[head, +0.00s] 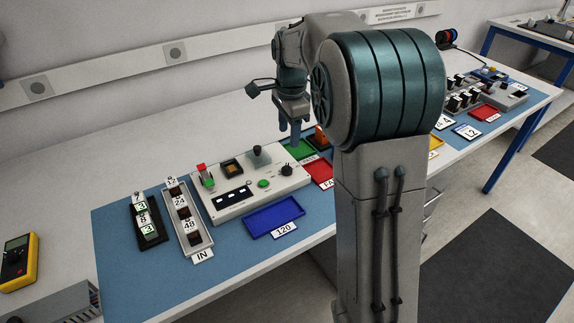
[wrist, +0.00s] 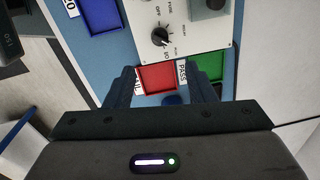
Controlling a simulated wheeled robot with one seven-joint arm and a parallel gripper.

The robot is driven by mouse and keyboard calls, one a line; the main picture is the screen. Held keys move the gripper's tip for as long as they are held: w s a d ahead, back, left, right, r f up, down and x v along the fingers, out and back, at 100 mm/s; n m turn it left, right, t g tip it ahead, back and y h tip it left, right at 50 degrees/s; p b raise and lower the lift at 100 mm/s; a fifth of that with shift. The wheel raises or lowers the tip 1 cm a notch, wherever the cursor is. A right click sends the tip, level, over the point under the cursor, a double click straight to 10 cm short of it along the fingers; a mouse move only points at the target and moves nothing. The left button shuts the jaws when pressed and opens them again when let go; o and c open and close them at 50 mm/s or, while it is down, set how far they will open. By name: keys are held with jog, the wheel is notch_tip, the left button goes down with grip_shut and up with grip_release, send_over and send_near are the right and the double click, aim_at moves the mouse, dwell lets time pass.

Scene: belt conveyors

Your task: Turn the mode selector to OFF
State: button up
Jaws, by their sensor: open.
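The mode selector is a black rotary knob (head: 287,170) at the right end of the light grey control panel (head: 240,208). In the wrist view the knob (wrist: 160,37) has small labels around it, with OFF readable above it. Its light pointer mark seems to face lower right, away from OFF, but it is small. My gripper (head: 291,140) hangs above the bench, behind and above the knob. In the wrist view my gripper (wrist: 162,76) is open and empty, its fingers apart over the red tray, with the knob ahead of them and not between them.
The red tray (wrist: 157,78) and green tray (wrist: 209,66) lie beside the panel. A blue tray (head: 270,217) lies in front of it. The panel also carries a dark upright knob (head: 259,155) and a red-and-green block (head: 204,175). Numbered block racks (head: 191,235) stand left.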

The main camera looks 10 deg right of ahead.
aim_at(287, 166)
jog(key=f, duration=1.2)
jog(key=shift+w+a+b, duration=0.1)
jog(key=shift+w+b, duration=0.3)
jog(key=c, duration=1)
